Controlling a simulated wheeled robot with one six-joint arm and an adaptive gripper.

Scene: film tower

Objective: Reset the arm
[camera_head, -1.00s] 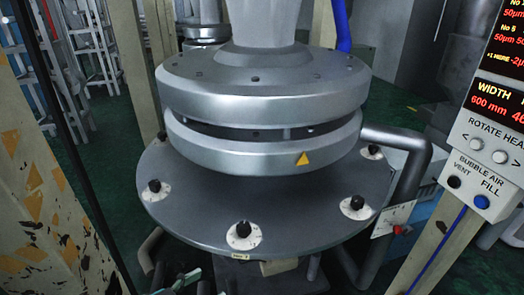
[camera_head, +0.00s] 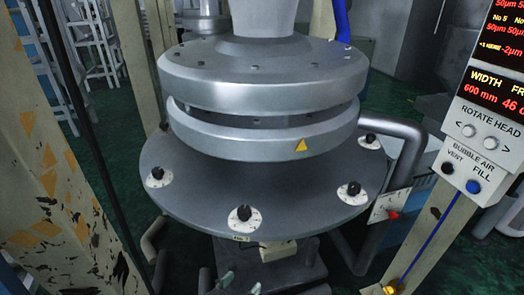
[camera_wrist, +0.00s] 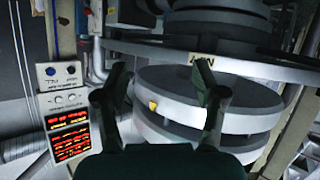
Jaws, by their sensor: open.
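My gripper (camera_wrist: 160,72) shows in the wrist view with two dark fingers spread apart and nothing between them. The wrist picture is upside down, with the film tower's silver rings filling the space behind and to the right of the fingers. In the head view, small dark green tips, probably my gripper's, show at the bottom edge below the round plate; most of the arm is out of frame.
The film tower head has stacked silver rings (camera_head: 262,85) above a round grey plate (camera_head: 285,200) with several black knobs. A control panel (camera_head: 500,130) stands at right, and also shows in the wrist view (camera_wrist: 66,100). Pale posts (camera_head: 55,170) stand at left.

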